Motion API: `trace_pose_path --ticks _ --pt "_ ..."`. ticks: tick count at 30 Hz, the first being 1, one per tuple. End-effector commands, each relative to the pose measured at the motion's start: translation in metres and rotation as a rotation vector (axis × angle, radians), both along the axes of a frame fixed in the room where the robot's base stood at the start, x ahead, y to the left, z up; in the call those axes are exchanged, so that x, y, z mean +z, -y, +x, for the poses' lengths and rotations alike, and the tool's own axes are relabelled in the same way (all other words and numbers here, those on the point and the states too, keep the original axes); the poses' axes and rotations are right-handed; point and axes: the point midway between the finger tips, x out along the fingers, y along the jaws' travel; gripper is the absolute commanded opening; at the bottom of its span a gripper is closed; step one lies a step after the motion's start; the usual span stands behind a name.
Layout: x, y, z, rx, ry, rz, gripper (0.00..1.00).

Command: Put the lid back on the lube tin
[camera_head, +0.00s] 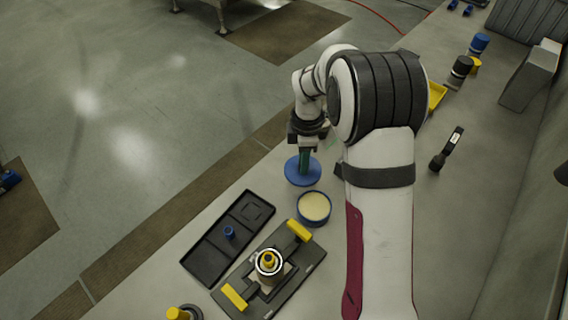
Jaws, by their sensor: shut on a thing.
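The lube tin (314,208) is a round, open, blue tin with cream-coloured contents, standing on the bench in the middle of the view. The lid (293,176) is a flat blue disc just behind the tin, apart from it in the picture. My gripper (304,160) points down at the middle of the lid and is shut on it. The fingertips and the grasped part of the lid are too small to make out. I cannot tell whether the lid rests on the bench or is held just above it.
A black tray (212,262) with a small blue part lies left of the tin. A dark fixture (295,273) with yellow clamps stands in front of the tin. A black tool (446,150), a yellow bin (437,95) and blue-topped containers (479,43) lie to the right.

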Motion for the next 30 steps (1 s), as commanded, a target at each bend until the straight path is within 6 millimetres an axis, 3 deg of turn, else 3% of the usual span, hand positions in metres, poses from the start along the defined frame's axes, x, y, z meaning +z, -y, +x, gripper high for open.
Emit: trace_pose_path --ticks 3,8,15,18,30 --pt "0.017 0.026 -0.01 -0.004 0.003 0.0 0.0" --pt "0.031 0.046 -0.02 0.001 0.001 0.0 0.0" --pt "0.034 0.027 -0.07 0.08 0.0 0.0 0.0" --pt "0.029 0.023 -0.079 0.092 -0.002 0.001 0.0" --pt "-0.019 0.023 -0.079 0.092 -0.001 0.0 0.0"
